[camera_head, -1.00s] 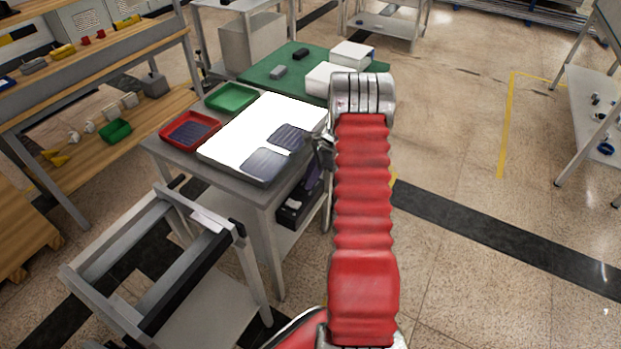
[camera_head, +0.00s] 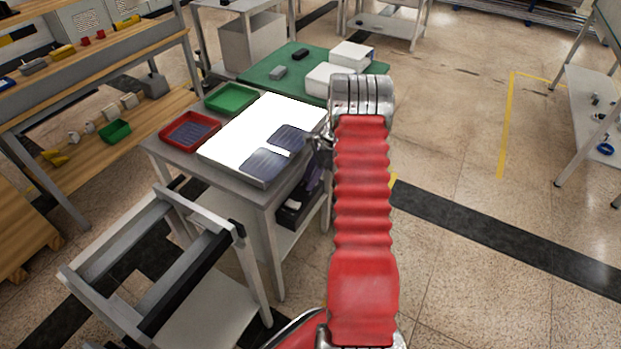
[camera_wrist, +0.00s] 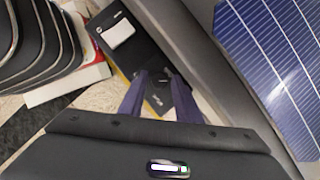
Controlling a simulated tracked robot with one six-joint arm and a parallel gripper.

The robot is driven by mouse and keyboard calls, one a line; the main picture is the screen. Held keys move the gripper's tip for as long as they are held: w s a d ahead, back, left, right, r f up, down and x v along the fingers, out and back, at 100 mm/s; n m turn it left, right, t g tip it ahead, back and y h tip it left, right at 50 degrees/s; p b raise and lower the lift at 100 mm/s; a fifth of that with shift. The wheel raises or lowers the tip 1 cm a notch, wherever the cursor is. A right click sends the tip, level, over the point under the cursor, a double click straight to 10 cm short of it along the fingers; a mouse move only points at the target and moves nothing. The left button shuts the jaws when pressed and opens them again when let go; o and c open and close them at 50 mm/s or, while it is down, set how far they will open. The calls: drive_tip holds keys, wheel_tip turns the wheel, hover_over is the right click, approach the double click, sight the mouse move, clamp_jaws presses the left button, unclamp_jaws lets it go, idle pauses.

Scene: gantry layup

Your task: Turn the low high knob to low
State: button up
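A dark control box (camera_head: 287,216) with a white label sits low beside the light table, under its top. In the wrist view the dark box (camera_wrist: 128,52) shows its white label and small pale marks near my fingertips. The low high knob cannot be clearly made out; a dark shape (camera_wrist: 157,98) between the fingers may be part of it. My gripper (camera_wrist: 161,76) has two purple fingers, apart from each other, pointing at the box. Whether they touch it I cannot tell. In the head view the gripper (camera_head: 316,176) is partly hidden by the table edge and my arm.
A grey frame cart (camera_head: 78,262) stands front left.

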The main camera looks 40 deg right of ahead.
drive_tip(key=v, duration=1.3)
drive_tip(key=shift+d+r, duration=0.25)
drive_tip(key=shift+o, duration=0.3)
drive_tip(key=shift+s, duration=0.1)
